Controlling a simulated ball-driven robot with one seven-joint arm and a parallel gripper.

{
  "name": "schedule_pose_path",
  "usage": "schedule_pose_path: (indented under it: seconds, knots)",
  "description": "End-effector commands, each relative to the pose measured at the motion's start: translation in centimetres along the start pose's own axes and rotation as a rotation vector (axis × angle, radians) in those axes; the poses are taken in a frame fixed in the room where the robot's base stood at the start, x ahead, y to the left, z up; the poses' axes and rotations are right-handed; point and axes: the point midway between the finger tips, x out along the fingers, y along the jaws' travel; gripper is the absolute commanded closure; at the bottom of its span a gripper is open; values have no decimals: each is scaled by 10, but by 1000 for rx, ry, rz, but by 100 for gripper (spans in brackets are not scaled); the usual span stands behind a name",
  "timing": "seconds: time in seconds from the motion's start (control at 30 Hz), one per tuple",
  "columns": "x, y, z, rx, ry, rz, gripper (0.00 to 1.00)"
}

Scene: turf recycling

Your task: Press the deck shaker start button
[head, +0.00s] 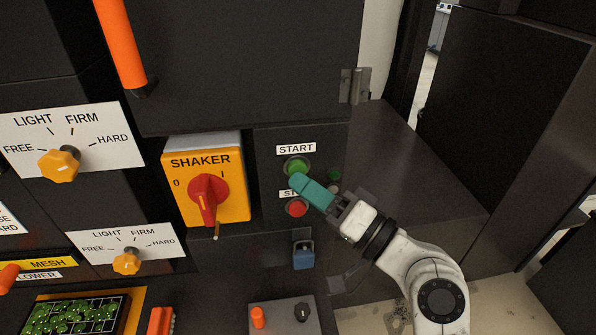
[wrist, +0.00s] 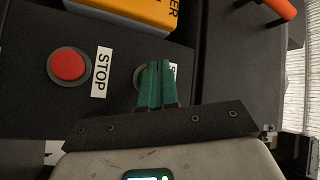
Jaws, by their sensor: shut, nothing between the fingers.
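The green start button (head: 295,165) sits under the START label on the dark panel in the head view. My gripper (head: 297,181), with teal fingers, is shut and empty, its tips at the lower edge of the start button. In the wrist view my fingertips (wrist: 156,65) cover most of the button, and only part of its dark ring (wrist: 138,77) shows. I cannot tell whether the tips touch it. The red stop button (head: 297,208) is just below my fingers; it also shows clear of them in the wrist view (wrist: 68,66).
The yellow SHAKER switch box (head: 235,190) with a red rotary handle stands out left of the buttons. A blue padlock (head: 303,256) hangs below. An orange bar handle (head: 121,45) juts out at upper left.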

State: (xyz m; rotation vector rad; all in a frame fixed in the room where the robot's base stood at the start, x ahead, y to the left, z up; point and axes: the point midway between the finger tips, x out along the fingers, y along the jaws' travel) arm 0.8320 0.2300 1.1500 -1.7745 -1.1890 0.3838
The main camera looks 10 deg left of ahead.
Motion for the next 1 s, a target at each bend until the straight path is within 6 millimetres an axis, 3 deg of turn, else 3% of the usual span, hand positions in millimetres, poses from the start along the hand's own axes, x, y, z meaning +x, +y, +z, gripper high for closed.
schedule_pose_path:
  seconds: [1.0]
  knots:
    - [5, 4, -4, 0, 0, 0, 100]
